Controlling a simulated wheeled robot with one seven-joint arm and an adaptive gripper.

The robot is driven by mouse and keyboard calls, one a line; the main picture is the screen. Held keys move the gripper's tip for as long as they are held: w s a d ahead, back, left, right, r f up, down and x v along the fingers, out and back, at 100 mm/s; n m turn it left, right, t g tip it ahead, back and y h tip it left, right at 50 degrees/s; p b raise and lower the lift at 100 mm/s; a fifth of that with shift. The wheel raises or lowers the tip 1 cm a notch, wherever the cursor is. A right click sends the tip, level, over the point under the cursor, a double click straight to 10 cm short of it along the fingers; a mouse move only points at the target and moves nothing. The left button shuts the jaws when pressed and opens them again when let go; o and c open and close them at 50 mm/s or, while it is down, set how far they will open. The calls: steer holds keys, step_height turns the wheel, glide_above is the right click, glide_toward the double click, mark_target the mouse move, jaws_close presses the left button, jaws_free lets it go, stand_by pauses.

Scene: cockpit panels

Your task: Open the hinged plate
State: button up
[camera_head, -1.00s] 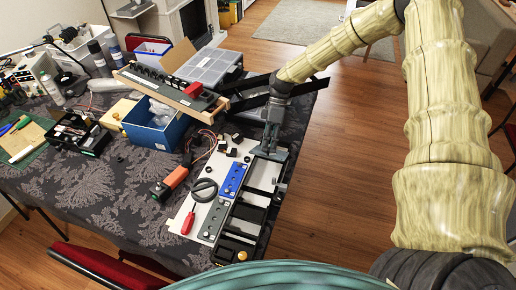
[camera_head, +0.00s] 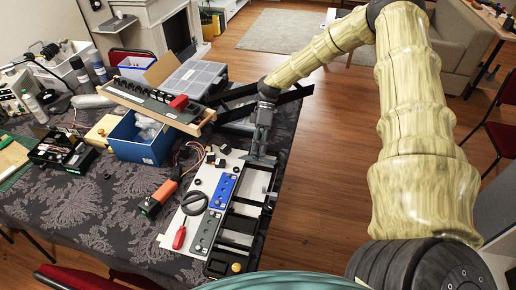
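The cockpit panel (camera_head: 236,232) lies on the table, a black frame with open cells beside a blue strip and a grey strip with knobs. My gripper (camera_head: 261,153) points down at the far end of this frame. A thin grey plate (camera_head: 263,161) shows at the fingertips, seen nearly edge-on and apparently tilted up; its hinge cannot be made out. An open cell of the frame shows just in front of it. The fingers look close together, but I cannot tell whether they are shut on the plate or only touching it.
A blue bin (camera_head: 140,139), a wooden-edged switch panel (camera_head: 157,103) and a clear organizer box (camera_head: 196,77) stand behind and left. An orange-black tool (camera_head: 158,196), a black ring (camera_head: 194,203) and a red screwdriver (camera_head: 180,236) lie left of the frame. Open floor lies right of the table.

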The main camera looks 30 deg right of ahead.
steer(key=o, duration=0.5)
steer(key=v, duration=1.2)
steer(key=shift+d, duration=0.1)
